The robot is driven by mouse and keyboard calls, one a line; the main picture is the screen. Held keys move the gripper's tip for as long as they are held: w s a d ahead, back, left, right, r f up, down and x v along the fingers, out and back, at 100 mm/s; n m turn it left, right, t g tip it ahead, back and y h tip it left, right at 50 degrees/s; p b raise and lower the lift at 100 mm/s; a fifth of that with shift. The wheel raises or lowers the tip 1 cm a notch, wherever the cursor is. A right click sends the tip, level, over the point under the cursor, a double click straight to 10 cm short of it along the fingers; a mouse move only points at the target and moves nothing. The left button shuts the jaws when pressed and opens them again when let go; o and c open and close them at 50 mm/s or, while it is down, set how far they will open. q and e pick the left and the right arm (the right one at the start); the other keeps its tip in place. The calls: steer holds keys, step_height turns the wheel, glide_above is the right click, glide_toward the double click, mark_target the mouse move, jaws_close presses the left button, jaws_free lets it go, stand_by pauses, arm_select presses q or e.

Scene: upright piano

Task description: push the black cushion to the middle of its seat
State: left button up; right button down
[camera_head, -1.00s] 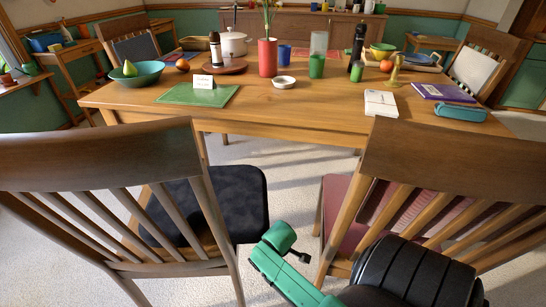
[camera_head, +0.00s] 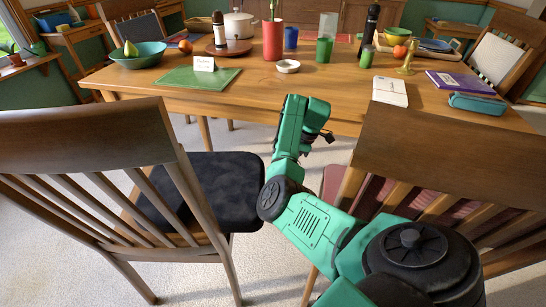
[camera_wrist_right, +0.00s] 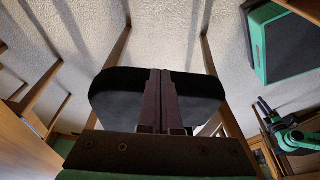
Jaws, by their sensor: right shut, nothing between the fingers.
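The black cushion (camera_head: 215,190) lies on the seat of the left chair (camera_head: 85,140). It reaches out to the right past the chair's back post. The backrest hides part of the cushion and seat. My right arm reaches up between the two chairs, its wrist close to the table's near edge; its fingers are hidden in the head view. In the right wrist view my right gripper (camera_wrist_right: 160,73) is shut and empty. Its fingers overlap the black cushion (camera_wrist_right: 115,97) in the picture; I cannot tell whether they touch it. My left gripper is not clearly seen.
The wooden table (camera_head: 270,92) stands beyond the chairs, with a green placemat (camera_head: 198,80), red vase (camera_head: 272,40) and other items. The right chair (camera_head: 460,165) has a dark red cushion (camera_head: 440,205), partly behind my arm. Pale floor shows between the chairs.

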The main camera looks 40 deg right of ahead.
arm_select(q)
step_height(320, 180, up, 10)
steer(key=w+d+b, duration=0.1)
steer(key=b, duration=0.3)
steer(key=shift+w+d+h, duration=0.25)
steer(key=shift+d+h, duration=0.05)
arm_select(e)
steer(key=w+a+f, duration=0.4)
steer(key=a+f, duration=0.1)
steer(key=f, duration=0.4)
steer(key=shift+w+a+f, duration=0.2)
